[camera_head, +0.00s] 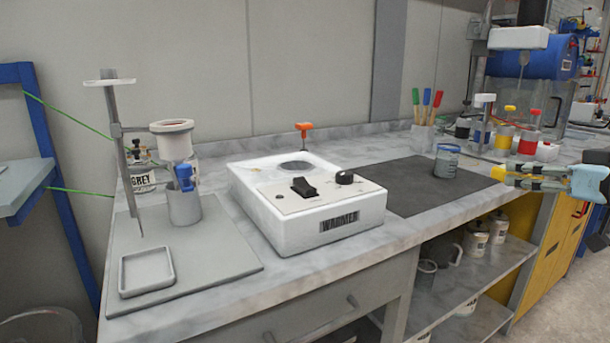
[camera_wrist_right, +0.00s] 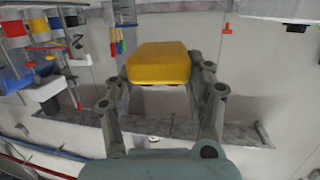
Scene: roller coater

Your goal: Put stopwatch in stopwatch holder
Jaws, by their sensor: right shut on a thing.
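My right gripper (camera_head: 508,178) is at the right of the head view, in front of the bench's right part. It is shut on a yellow rounded block (camera_wrist_right: 159,63), which I take to be the stopwatch; a small yellow part of it (camera_head: 498,173) shows at the fingertips in the head view. In the right wrist view the block sits between the two fingers; its face is not visible. A shallow grey square tray (camera_head: 123,278) lies on the grey mat at front left; I cannot tell whether it is the stopwatch holder. My left gripper is not in view.
The white WARMER box (camera_head: 375,208) stands mid-bench. Left of it, a stand (camera_head: 122,165) with a funnel and a grey cup (camera_head: 184,209) rises from the grey mat (camera_head: 225,262). A blue-grey jar (camera_head: 446,162) stands on the dark mat (camera_head: 400,175). Bottles stand behind the right gripper.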

